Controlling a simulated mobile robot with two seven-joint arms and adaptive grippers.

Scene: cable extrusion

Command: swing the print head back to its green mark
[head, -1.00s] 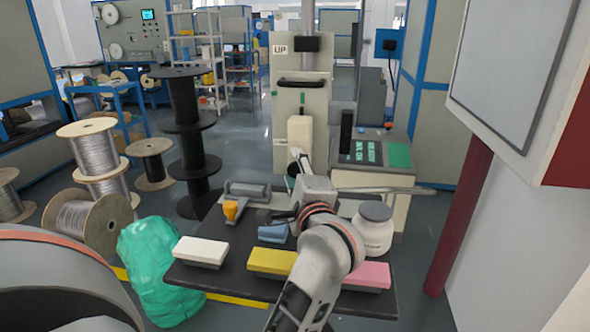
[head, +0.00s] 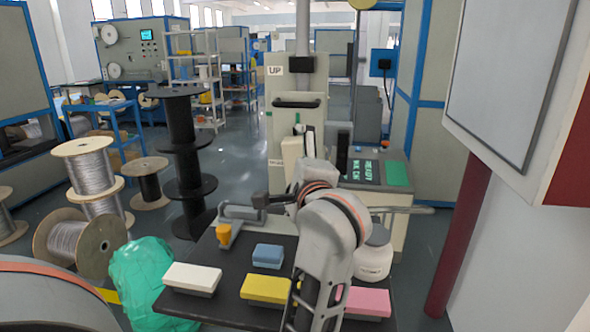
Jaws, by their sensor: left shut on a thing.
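The print head seems to be the pale upright block (head: 292,157) at the front of the tall beige cabinet marked UP. A small green mark (head: 298,117) shows just above it. My left arm rises from the bottom centre across the dark table. Its gripper (head: 309,143) is close beside the block's right side and shut on it. The wrist hides part of the grip, and the exact contact is too small to tell. My right gripper is out of view.
The dark table (head: 222,270) holds white, yellow, pink and blue blocks, a grey device with an orange part (head: 224,236), and a white jar (head: 373,258). A console (head: 365,172) reading READY stands right of the cabinet. A dark red post (head: 460,245) is farther right; wire spools stand left.

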